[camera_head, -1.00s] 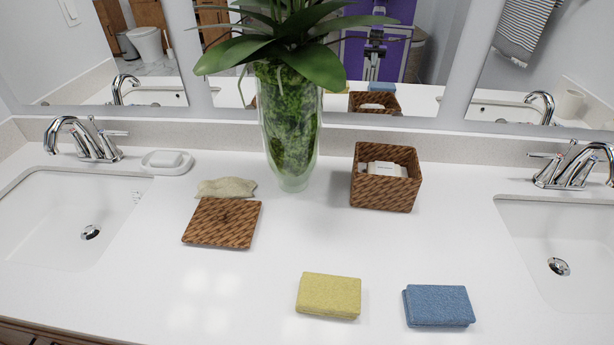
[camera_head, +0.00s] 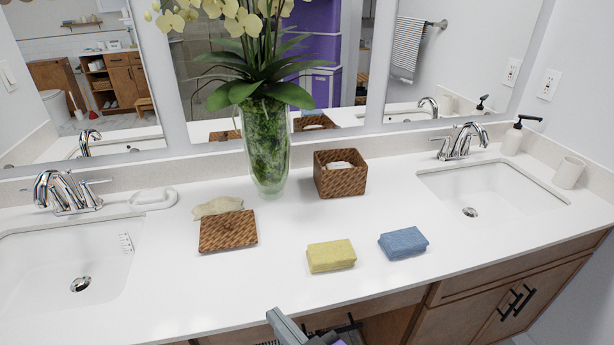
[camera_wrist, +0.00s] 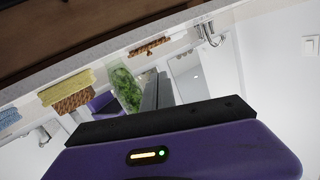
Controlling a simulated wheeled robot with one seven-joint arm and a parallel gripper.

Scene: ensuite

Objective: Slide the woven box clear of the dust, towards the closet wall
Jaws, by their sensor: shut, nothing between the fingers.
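The woven box (camera_head: 340,175) is brown, square and open-topped, with whitish items inside. It stands upright on the white counter near the backsplash, right of the glass vase. It also shows upside down in the wrist view (camera_wrist: 76,103). I cannot make out any dust around it. A flat woven lid (camera_head: 228,232) lies left of the vase, apart from the box. My gripper (camera_wrist: 158,88) is shut and empty in the wrist view. Part of my arm's end shows at the bottom edge of the head view, in front of the counter and apart from the box.
The tall vase with orchids (camera_head: 267,150) stands close left of the box. A yellow folded cloth (camera_head: 331,256) and a blue one (camera_head: 404,243) lie in front. A beige cloth (camera_head: 217,207) lies behind the lid. Sinks flank the counter. Bare counter separates the box from the right sink (camera_head: 490,190).

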